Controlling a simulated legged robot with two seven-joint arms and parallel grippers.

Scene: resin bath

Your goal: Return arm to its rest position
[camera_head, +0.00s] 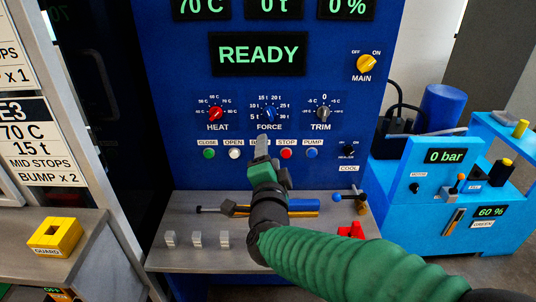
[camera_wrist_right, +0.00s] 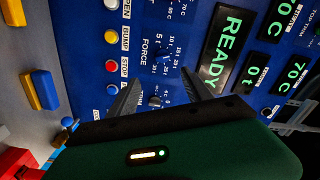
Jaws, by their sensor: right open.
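My right arm (camera_head: 335,262), in a green ribbed sleeve, reaches from the lower right up to the blue control panel (camera_head: 180,95). Its gripper (camera_head: 261,142) is in front of the button row below the FORCE knob (camera_head: 268,114) and covers the button between OPEN and STOP. In the right wrist view, the two grey fingers (camera_wrist_right: 162,76) are apart with nothing held between them. They point at the panel near the FORCE knob (camera_wrist_right: 163,58). The yellow button (camera_wrist_right: 110,34) shows uncovered there. I cannot tell whether the fingers touch the panel. My left gripper is not in view.
The screen (camera_head: 258,54) reads READY. A grey shelf (camera_head: 190,258) below the panel holds metal blocks, rods and a red piece (camera_head: 351,230). A yellow guard block (camera_head: 55,236) sits on the left bench. A blue machine (camera_head: 430,190) stands at right.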

